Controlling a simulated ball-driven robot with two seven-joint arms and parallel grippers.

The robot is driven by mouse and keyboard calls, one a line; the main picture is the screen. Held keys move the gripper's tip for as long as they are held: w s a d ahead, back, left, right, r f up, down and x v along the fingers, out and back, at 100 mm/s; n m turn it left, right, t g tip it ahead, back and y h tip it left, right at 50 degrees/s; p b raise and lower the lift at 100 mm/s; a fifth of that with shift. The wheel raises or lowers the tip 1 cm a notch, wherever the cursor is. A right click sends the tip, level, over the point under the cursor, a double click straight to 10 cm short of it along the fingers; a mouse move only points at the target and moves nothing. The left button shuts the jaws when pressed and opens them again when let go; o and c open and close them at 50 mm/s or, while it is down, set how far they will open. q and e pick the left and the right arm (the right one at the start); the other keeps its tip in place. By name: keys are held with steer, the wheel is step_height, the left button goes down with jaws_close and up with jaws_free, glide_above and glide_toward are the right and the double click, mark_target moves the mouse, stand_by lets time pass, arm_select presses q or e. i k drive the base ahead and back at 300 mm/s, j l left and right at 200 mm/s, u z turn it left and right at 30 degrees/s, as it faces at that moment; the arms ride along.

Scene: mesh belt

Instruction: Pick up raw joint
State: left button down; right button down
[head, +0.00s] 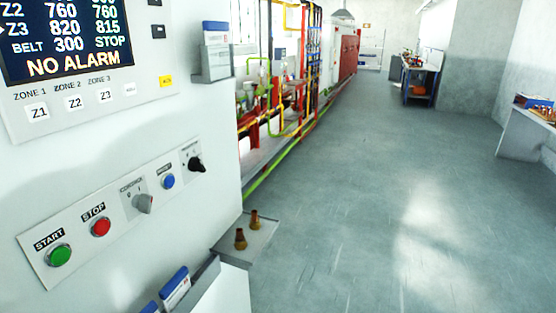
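Two small brass-brown pieces, which look like raw joints, stand upright on a small grey ledge (262,240) at the corner of the white machine. The nearer raw joint (240,240) stands towards the ledge's left side. The farther raw joint (254,218) stands just behind it and to the right, apart from it. Neither of my grippers shows in the head view.
The white control panel (110,180) fills the left, with a green START button (59,255), a red STOP button (101,227) and a display (65,40) reading NO ALARM. Blue-and-white boxes (176,288) sit below. Open floor (380,220) lies right; a bench (525,130) stands far right.

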mark_target(255, 224)
steer(key=i+l+u, duration=0.1)
steer(key=l, duration=0.2)
steer(key=i+l, duration=0.25)
steer(key=i+l+u, duration=0.15)
steer(key=l, duration=0.25)
steer(key=i+l+u, duration=0.1)
steer(key=l, duration=0.25)
steer(key=i+l, duration=0.15)
steer(key=l, duration=0.2)
steer(key=u, duration=0.05)
